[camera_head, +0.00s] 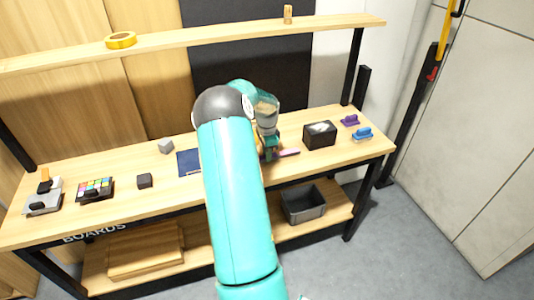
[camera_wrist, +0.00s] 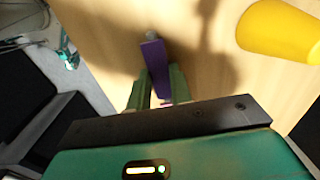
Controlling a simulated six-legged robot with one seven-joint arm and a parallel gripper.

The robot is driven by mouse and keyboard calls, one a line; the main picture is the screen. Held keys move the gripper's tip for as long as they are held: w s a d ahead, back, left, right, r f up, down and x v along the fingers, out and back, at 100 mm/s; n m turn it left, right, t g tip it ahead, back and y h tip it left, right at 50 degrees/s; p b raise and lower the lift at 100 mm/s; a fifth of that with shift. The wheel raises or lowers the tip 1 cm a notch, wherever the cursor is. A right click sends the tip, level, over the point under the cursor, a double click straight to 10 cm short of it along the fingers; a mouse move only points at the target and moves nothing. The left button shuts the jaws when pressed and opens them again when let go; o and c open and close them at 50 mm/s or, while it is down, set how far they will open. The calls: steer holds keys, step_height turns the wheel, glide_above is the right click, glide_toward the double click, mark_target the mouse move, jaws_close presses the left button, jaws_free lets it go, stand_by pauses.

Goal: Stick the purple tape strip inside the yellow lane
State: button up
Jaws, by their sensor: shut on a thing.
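My gripper (camera_wrist: 160,85) is shut on a long purple piece (camera_wrist: 152,55), which I take to be the purple tape strip. It points away from the fingers over the pale wood, with a small grey lump (camera_wrist: 148,37) at its far end. In the head view my gripper (camera_head: 268,150) is low over the middle right of the workbench, largely hidden by my arm. A thin pinkish-purple strip (camera_head: 289,153) shows beside it. I cannot tell whether it touches the bench. A rounded yellow thing (camera_wrist: 278,30) shows at the upper right of the wrist view. I cannot make out a yellow lane.
A dark box (camera_head: 320,135) stands right of my gripper, with purple (camera_head: 350,120) and blue (camera_head: 362,134) handled pieces beyond. A dark blue mat (camera_head: 188,163) lies to the left, near grey (camera_head: 166,146) and black (camera_head: 144,181) blocks. A shelf (camera_head: 220,34) runs above the bench.

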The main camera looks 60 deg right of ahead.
steer(key=shift+r, duration=0.9)
steer(key=shift+r, duration=0.7)
steer(key=shift+r, duration=0.85)
